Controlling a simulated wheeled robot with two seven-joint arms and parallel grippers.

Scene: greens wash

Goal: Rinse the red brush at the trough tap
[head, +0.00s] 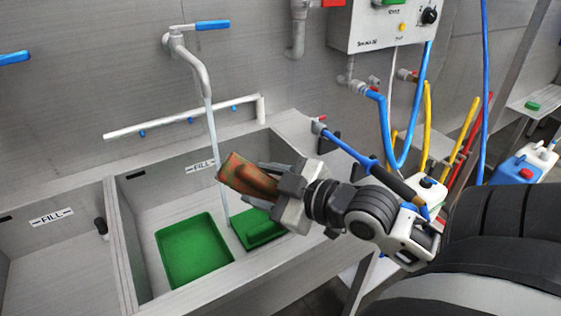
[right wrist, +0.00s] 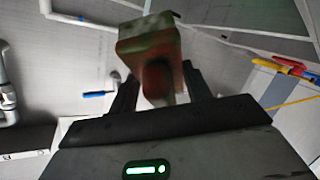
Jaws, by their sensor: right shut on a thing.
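The red brush (head: 246,177) is in my right gripper (head: 278,178), over the trough (head: 280,290). It has brownish and greenish patches, and it also shows blurred between the fingers in the right wrist view (right wrist: 150,45). The tap (head: 187,58) with a blue lever (head: 212,25) is on the wall above. A thin stream of water (head: 211,130) runs from its spout into the basin. The brush's left end is at or very close to the stream; I cannot tell whether they touch. My left gripper is out of view.
A green tray (head: 165,268) and a smaller green item (head: 243,215) lie in the basin. A white pipe (head: 185,119) runs along the wall. A control box (head: 375,25), blue hose (head: 403,164) and canisters (head: 513,172) are to the right. The left basin (head: 50,260) looks empty.

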